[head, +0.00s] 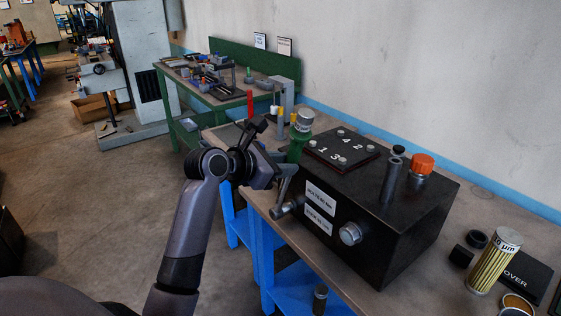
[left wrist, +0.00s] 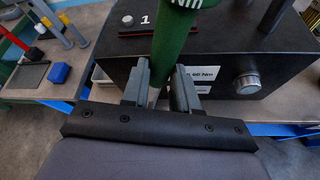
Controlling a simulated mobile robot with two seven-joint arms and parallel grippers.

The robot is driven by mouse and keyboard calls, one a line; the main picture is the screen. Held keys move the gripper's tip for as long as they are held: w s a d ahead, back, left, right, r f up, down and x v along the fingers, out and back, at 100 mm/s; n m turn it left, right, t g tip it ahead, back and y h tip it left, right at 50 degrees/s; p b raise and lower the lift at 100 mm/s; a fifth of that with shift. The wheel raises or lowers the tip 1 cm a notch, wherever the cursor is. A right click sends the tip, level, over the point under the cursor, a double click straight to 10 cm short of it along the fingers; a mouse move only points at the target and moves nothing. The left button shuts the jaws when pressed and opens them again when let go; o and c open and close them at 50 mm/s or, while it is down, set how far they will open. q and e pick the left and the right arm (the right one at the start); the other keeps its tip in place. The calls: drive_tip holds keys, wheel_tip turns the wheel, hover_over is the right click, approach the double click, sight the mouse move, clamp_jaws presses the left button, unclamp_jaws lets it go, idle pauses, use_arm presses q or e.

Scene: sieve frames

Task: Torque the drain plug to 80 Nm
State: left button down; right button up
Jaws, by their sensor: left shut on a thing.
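The black tank (head: 395,225) stands on the bench, with a round silver plug (head: 350,233) low on its front face; the plug also shows in the left wrist view (left wrist: 247,82). Two white labels (head: 320,198) are beside it, their words too small to read surely. My left gripper (head: 284,168) is shut on the green handle of a wrench (head: 296,150), at the tank's left end. The handle is roughly upright, its pale, marked end (head: 303,120) on top. In the left wrist view the green handle (left wrist: 172,45) passes between both fingers. A grey metal cylinder (head: 280,211) shows below the gripper; I cannot tell whether it joins the wrench.
A dark numbered plate (head: 342,150), a black post (head: 392,180) and an orange cap (head: 422,164) are on the tank top. A yellow pleated filter (head: 494,262) and black caps (head: 477,239) are on the bench at right.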

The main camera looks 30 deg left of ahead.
use_arm(q)
drive_tip(key=shift+s+d+r, duration=0.1)
drive_tip(key=shift+s+d, duration=0.05)
drive_tip(key=shift+d, duration=0.15)
drive_tip(key=shift+s+d+m, duration=0.1)
drive_tip(key=shift+d+m, duration=0.2)
idle(0.3)
drive_tip(key=shift+s+d+f+y, duration=0.25)
drive_tip(key=shift+d+f+y, duration=0.05)
drive_tip(key=shift+d, duration=0.3)
drive_tip(key=shift+d+f+m, duration=0.15)
drive_tip(key=shift+m, duration=0.15)
drive_tip(key=shift+s+d+f+m+t, duration=0.3)
drive_tip(key=shift+d+t, duration=0.1)
drive_tip(key=shift+d, duration=0.15)
drive_tip(key=shift+d+f, duration=0.1)
idle(0.5)
drive_tip(key=shift+s+d+f+m+y, duration=0.3)
drive_tip(key=shift+d+f+y, duration=0.1)
drive_tip(key=shift+d, duration=0.25)
drive_tip(key=shift+f, duration=0.1)
